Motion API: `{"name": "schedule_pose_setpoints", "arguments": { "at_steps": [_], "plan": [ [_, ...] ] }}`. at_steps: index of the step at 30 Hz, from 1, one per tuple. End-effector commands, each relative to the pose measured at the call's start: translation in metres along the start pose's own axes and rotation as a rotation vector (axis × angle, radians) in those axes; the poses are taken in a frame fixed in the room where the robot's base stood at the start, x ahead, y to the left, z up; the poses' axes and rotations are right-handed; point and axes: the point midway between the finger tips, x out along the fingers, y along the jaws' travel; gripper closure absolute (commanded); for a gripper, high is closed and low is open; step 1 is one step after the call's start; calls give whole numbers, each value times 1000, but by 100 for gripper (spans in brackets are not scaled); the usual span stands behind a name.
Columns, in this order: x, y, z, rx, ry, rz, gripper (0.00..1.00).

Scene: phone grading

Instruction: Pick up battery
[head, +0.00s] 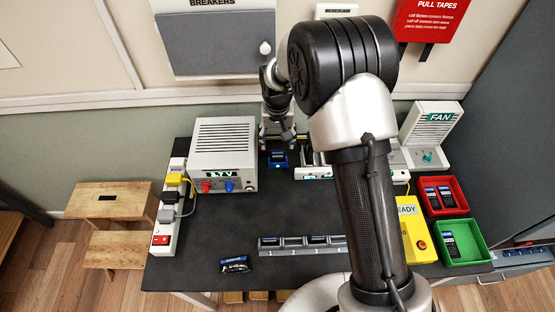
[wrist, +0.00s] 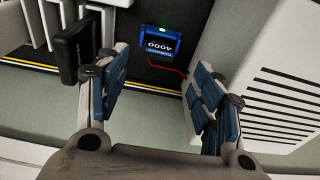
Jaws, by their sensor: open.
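My gripper (wrist: 160,75) is open and empty, its two blue-padded fingers well apart in the wrist view. In the head view my gripper (head: 277,132) hangs at the back of the dark table, right of the grey power supply. A blue-and-black item marked 4000 (wrist: 160,46), with a green light, lies beyond the gap between the fingers. It also shows just in front of the gripper in the head view (head: 278,160). I cannot tell whether it is a battery or a meter. A black battery with a blue label (head: 235,264) lies at the table's front left.
The power supply (head: 222,155) stands close on the gripper's left, a white slotted stand (head: 313,172) on its right. A grey rack (head: 290,248) holds dark batteries at the front. Red (head: 436,211) and green (head: 475,257) bins stand at right. The table's middle is clear.

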Motion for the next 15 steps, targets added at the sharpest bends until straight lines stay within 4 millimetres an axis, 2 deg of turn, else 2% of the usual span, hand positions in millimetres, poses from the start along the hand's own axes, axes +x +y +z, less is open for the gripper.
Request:
{"name": "schedule_pose_setpoints", "arguments": {
  "at_steps": [1,3,11,15],
  "plan": [
    [12,0,0,0,-1,0,39],
    [20,0,0,0,-1,0,39],
    [34,0,0,0,1,0,39],
    [52,2,1,0,0,0,39]
  ]
}}
